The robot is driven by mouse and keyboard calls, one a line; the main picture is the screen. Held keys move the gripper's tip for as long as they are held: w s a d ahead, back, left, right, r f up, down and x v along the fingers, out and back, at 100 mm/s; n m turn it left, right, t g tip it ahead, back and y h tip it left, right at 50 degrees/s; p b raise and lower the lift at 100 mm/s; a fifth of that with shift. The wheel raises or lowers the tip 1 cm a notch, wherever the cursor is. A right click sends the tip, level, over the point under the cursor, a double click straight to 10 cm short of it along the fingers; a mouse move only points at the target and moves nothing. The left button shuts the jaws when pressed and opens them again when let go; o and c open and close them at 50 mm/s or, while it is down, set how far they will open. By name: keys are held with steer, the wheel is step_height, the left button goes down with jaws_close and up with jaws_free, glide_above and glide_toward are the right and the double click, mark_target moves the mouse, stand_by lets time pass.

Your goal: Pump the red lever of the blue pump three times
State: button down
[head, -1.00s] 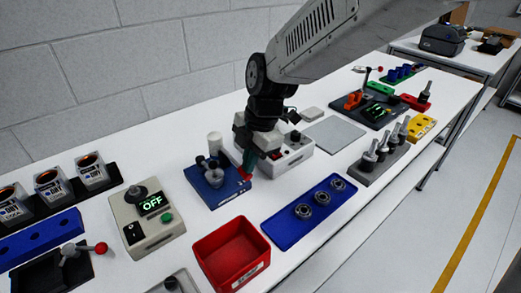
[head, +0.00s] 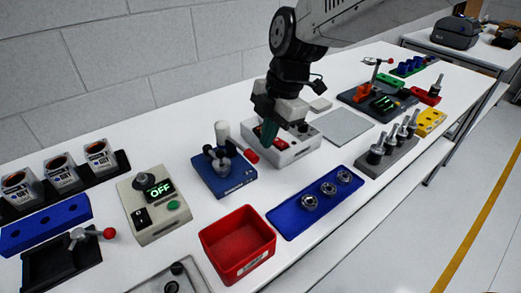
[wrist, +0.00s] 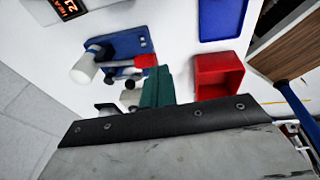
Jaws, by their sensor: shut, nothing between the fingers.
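The blue pump (head: 228,182) stands on the white table left of my gripper in the head view. It has a white cylinder (head: 222,133) and dark and grey fittings. Its red lever end (head: 251,156) points right and looks raised above the base. The wrist view also shows the pump (wrist: 125,43) and the red lever end (wrist: 146,60). My gripper (head: 269,140), with teal fingers, is shut and empty. It is to the right of the lever end, apart from it in the head view. In the wrist view the fingers (wrist: 157,86) appear just below the lever end.
A grey instrument box (head: 292,152) is behind and right of my fingers. A red bin (head: 238,260) and a blue tray with metal rings (head: 288,226) lie in front. A control box reading OFF (head: 153,222) stands left of the pump. Bare table separates them.

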steer(key=v, duration=0.6)
steer(key=shift+s+d+r, duration=0.35)
steer(key=shift+s+d, duration=0.1)
steer(key=w+a+r+g+h, duration=0.1)
steer(key=w+a+r, duration=0.2)
steer(key=w+r, duration=0.1)
steer(key=shift+a, duration=0.2)
steer(key=shift+w, duration=0.1)
